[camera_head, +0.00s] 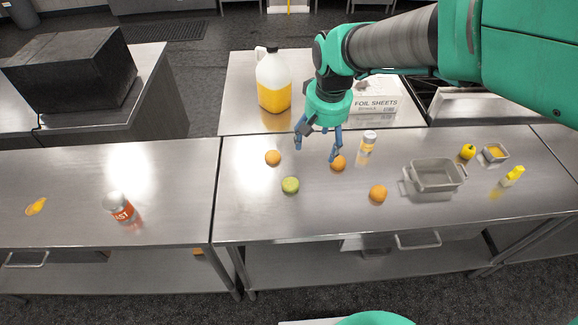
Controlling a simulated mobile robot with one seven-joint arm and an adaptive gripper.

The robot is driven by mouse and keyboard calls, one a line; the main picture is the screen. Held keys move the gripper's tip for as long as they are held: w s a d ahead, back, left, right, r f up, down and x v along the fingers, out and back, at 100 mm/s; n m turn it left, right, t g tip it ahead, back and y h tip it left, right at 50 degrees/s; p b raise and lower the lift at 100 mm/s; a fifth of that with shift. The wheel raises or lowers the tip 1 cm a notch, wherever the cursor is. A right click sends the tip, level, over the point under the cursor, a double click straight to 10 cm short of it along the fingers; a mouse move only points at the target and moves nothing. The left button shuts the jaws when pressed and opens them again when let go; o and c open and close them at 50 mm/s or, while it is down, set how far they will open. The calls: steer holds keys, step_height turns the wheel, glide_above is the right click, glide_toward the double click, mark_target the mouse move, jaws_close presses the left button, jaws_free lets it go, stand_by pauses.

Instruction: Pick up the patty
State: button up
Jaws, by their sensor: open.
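Nothing in view is plainly a patty. A small flat orange-yellow piece (36,206) lies on the left steel table; I cannot tell whether it is the patty. Three round orange items lie on the right table: one at the left (273,158), one beside my gripper (338,163), and one nearer the front edge (378,194). They look like oranges. My gripper (317,152) is open, fingers pointing down over the right table between the left and middle round items. Its right finger appears close to or in front of the middle one; contact cannot be told. Nothing shows between the fingers.
A green round fruit (290,185), a white-capped bottle (367,143), a metal pan (436,175), a lemon (467,152), a small tin (495,152) and a yellow squeeze bottle (513,175) share the right table. A juice jug (273,82) stands behind. A labelled jar (118,207) is left.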

steer(key=g, duration=0.2)
glide_above(290, 182)
step_height(290, 182, down, 13)
steer(key=shift+d+f+p, duration=0.1)
steer(key=shift+p, duration=0.35)
steer(key=shift+f+b, duration=0.45)
steer(key=shift+f, duration=3.85)
steer(key=shift+f+b, duration=0.45)
steer(key=shift+f, duration=2.15)
steer(key=c, duration=1.3)
